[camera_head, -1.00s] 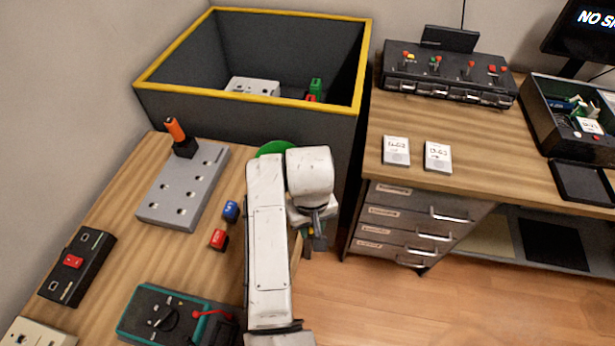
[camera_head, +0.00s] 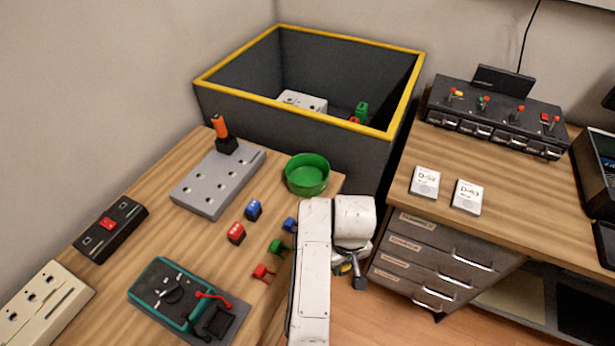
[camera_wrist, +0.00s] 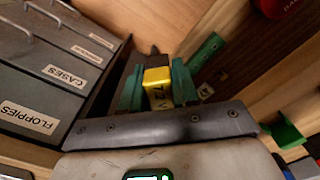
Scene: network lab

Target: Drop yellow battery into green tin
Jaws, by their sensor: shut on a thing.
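The green tin (camera_head: 307,184) is a round, open-topped tin near the right end of the wooden bench, in front of the black bin. It looks empty. My gripper (camera_head: 350,268) hangs off the bench's right edge, below and to the right of the tin, beside the drawers. In the wrist view my gripper (camera_wrist: 157,85) is shut on the yellow battery (camera_wrist: 158,88), which sits between its green fingers with a "7.2 V" style label.
The drawer cabinet (camera_head: 440,246) is close on the right.

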